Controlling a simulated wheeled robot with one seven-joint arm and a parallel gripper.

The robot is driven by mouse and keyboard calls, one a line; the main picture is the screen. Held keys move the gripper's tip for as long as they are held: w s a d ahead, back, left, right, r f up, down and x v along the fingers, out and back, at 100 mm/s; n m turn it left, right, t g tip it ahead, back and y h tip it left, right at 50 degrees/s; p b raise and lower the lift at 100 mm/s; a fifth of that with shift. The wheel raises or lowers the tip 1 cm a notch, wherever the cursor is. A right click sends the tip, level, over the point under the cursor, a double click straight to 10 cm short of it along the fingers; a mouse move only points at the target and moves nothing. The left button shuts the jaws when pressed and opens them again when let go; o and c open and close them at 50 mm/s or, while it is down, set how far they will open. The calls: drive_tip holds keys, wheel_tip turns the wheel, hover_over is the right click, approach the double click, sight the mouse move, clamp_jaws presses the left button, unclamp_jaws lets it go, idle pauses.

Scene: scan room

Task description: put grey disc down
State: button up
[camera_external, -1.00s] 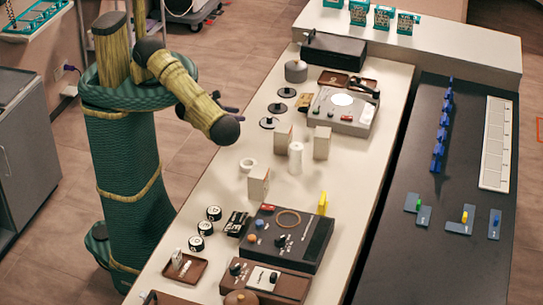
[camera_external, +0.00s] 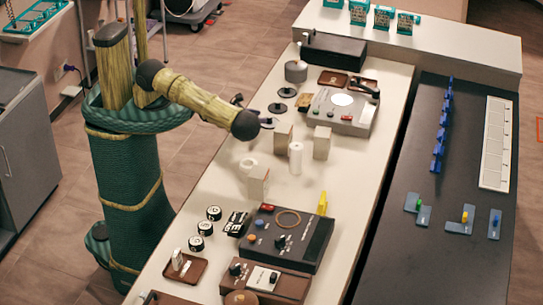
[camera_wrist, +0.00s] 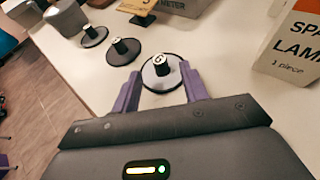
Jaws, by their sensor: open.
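A disc with a grey face, dark rim and black knob with a pale numbered top (camera_wrist: 156,80) lies flat on the bench in the wrist view. My gripper (camera_wrist: 160,85) is open, with its two purple fingers on either side of the disc's near edge. I cannot tell whether they touch it.
A grey round canister (camera_external: 296,71) stands behind the discs. A spare-lamp box (camera_wrist: 292,45) stands close on the right in the wrist view. A white cylinder (camera_external: 295,158), a white ring (camera_external: 248,164) and a grey meter (camera_external: 341,112) are on the same bench.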

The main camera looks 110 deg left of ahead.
sight(270, 117)
idle(0.3)
drive_tip(key=shift+b+x, duration=1.05)
drive_tip(key=shift+x, duration=1.9)
clamp_jaws()
